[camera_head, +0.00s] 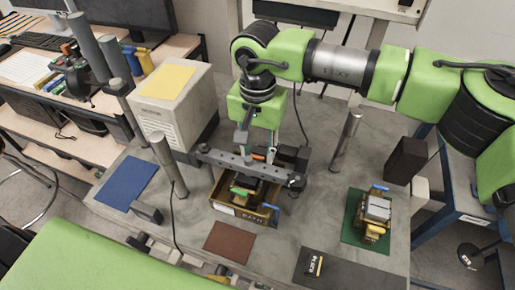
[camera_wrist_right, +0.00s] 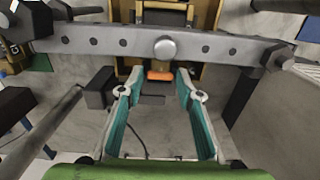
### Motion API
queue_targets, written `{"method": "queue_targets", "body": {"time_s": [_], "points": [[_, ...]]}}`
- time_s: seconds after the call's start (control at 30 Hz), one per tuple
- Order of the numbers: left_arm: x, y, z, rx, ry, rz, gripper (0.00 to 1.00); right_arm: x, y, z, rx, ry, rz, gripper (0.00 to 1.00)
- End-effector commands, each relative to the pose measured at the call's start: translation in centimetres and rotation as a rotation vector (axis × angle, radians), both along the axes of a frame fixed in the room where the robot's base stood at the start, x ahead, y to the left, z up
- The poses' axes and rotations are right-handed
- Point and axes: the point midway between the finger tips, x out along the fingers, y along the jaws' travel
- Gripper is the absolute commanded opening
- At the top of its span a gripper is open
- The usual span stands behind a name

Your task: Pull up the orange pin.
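The orange pin (camera_wrist_right: 160,75) shows in the right wrist view as a small orange block below the middle of a grey metal bar (camera_wrist_right: 110,44). My right gripper (camera_wrist_right: 160,84) has its two teal-padded fingers spread apart, with the pin between their tips. I see a gap on each side of the pin, so the fingers do not hold it. In the head view my right gripper (camera_head: 258,152) points down at the same grey bar (camera_head: 226,160), and the pin is hard to make out there. My left gripper is not in view.
A brown open box (camera_head: 228,210) with parts stands under the bar. Upright metal posts (camera_head: 346,140) stand on the grey table. A green mat (camera_head: 352,232) with a small device lies right, a blue mat (camera_head: 127,183) left. A pale box (camera_head: 172,108) stands behind left.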

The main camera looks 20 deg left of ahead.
Motion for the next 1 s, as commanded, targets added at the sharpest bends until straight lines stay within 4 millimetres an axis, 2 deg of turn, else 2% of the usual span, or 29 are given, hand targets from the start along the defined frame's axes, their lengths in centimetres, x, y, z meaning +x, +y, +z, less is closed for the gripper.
{"method": "queue_targets", "body": {"time_s": [0.03,0.1,0.27,0.43,0.67,0.7,0.73,1.0], "points": [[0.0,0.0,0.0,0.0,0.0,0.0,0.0,0.0,0.0,0.0,0.0,0.0,0.0,0.16],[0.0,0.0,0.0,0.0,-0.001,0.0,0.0,0.0,0.0,0.0,0.0,0.0,0.0,0.0],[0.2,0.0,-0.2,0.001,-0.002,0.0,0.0,0.0,0.0,0.1,0.001,-0.001,0.0,0.0],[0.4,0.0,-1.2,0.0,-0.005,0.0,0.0,0.0,0.0,1.4,0.002,-0.001,-0.001,0.0],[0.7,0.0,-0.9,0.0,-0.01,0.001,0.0,0.1,0.0,1.9,0.002,-0.002,-0.001,0.0],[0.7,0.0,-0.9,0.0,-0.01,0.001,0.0,0.1,0.0,1.9,0.003,-0.002,-0.001,0.32],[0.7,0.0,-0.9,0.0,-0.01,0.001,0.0,0.1,0.0,1.9,0.003,-0.002,-0.001,0.4],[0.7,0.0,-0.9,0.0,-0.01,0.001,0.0,0.0,0.0,1.7,0.001,0.0,-0.001,0.42]]}}
